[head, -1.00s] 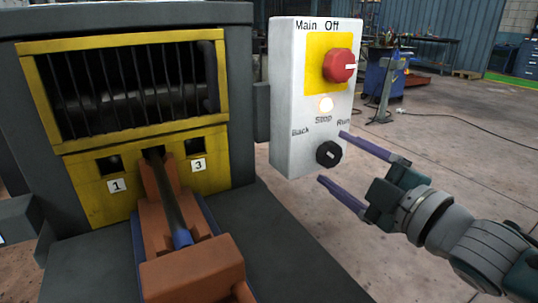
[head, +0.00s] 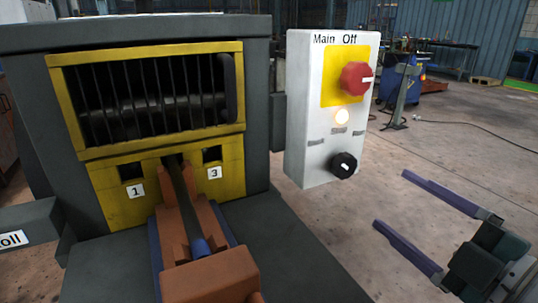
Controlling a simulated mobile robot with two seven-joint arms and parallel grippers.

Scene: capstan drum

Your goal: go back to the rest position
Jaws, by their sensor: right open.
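My right gripper (head: 440,232) is at the lower right in the head view, open and empty, its two purple fingers pointing left. It is apart from the white control box (head: 310,120), to the right of and below it. The box carries a red main switch (head: 356,78) beside the word Off, a glowing lamp (head: 349,116) and a black selector knob (head: 343,165). My left gripper does not show.
The grey machine (head: 257,150) has a yellow barred guard (head: 160,148) with slots marked 1 and 3. An orange holder (head: 210,276) with a dark bar stands in front. A grey box (head: 28,238) lettered "oll" juts in at left. Open floor lies right of the control box.

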